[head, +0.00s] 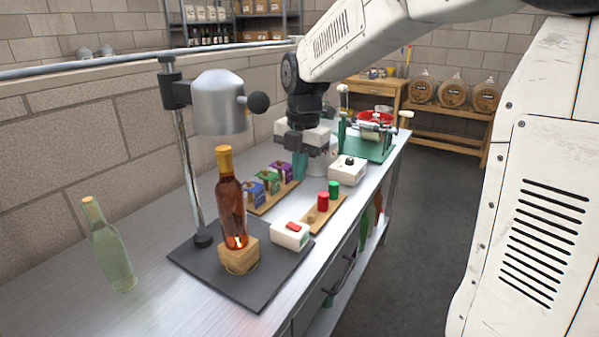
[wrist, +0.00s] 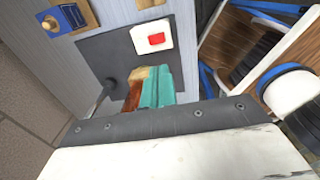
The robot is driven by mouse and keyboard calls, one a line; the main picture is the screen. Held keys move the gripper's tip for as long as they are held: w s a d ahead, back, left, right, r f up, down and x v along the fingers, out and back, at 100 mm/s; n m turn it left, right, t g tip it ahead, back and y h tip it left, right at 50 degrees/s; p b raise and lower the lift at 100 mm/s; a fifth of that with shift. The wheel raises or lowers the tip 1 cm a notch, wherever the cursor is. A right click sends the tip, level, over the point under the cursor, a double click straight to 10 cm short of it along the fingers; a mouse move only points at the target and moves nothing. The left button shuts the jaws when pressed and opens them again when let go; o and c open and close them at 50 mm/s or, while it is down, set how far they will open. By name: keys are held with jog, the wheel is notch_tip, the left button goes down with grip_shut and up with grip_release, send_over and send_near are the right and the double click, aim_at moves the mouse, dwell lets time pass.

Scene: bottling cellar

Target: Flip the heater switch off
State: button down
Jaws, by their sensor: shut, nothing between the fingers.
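The heater switch is a red rocker (head: 293,226) on a small white box (head: 288,239) at the right edge of a dark base plate (head: 190,257). The wrist view also shows the red rocker (wrist: 156,39) on its white box (wrist: 140,45). I cannot tell which way the rocker is tipped. The silver heater hood (head: 219,112) hangs on a post above an amber bottle (head: 230,205), which stands upright on a wooden block (head: 239,262). My gripper (head: 299,168) has teal fingers, shut and empty, above the bench beyond the switch box. The fingers also show in the wrist view (wrist: 160,78).
A clear green bottle (head: 112,250) stands at left. Behind the switch box are a wooden rack of coloured pieces (head: 262,207), a board with red and green cylinders (head: 323,213) and a white box with a black knob (head: 347,172). A green-based machine (head: 370,150) stands farther back.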

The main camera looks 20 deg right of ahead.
aim_at(289, 225)
jog(key=shift+w+a+r+t, duration=0.1)
jog(key=shift+w+a+t, duration=0.2)
jog(key=shift+a, duration=0.05)
jog(key=f, duration=0.4)
jog(key=w+f, duration=0.1)
jog(key=f, duration=0.4)
jog(key=a+f, duration=0.1)
jog(key=f, duration=0.4)
jog(key=shift+w, duration=0.15)
